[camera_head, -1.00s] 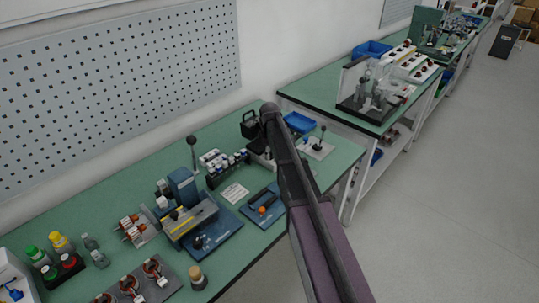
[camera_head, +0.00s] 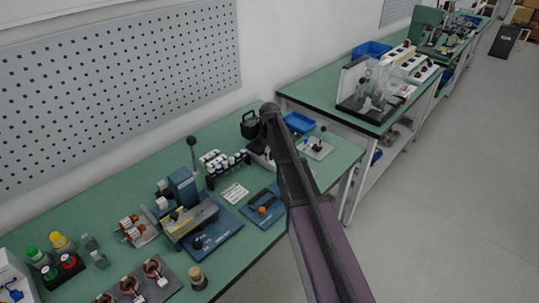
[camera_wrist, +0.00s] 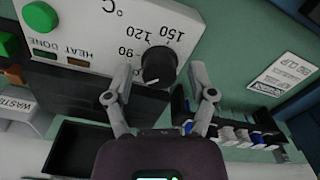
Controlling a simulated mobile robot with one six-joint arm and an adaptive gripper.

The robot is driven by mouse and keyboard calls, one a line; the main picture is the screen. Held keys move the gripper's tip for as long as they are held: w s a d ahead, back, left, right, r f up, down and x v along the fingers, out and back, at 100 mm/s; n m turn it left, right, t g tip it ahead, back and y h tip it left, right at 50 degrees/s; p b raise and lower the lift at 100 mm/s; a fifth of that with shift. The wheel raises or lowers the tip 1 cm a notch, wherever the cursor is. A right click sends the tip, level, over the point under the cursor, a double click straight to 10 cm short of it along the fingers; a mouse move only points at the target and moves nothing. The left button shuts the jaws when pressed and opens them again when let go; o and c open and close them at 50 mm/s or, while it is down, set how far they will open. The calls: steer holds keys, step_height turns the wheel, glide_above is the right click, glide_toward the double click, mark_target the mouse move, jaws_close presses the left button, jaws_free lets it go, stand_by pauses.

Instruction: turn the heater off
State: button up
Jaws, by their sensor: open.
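The heater panel (camera_wrist: 85,45) is white and fills the upper left of the wrist view, with its lettering upside down. Its round black knob (camera_wrist: 158,64) has a scale marked 90, 120 and 150 °C. A white mark on the knob points to the lower left of the picture. My gripper (camera_wrist: 160,78) is open, with one finger on each side of the knob. I cannot tell whether either finger touches it. In the head view my arm covers the gripper and most of that area.
A green button (camera_wrist: 39,17) and indicator windows marked HEAT and DONE sit left of the knob. A rack of vials (camera_head: 224,165) stands close by, also seen in the wrist view (camera_wrist: 240,133). A blue tray (camera_head: 299,122) lies behind my arm. A dark open bin (camera_wrist: 78,150) is at lower left.

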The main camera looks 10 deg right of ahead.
mark_target(270, 153)
steer(key=shift+r+p, duration=2.8)
steer(key=shift+r, duration=0.15)
steer(key=shift+f, duration=0.1)
steer(key=s+m, duration=1.1)
steer(key=s, duration=1.8)
steer(key=shift+m, duration=0.4)
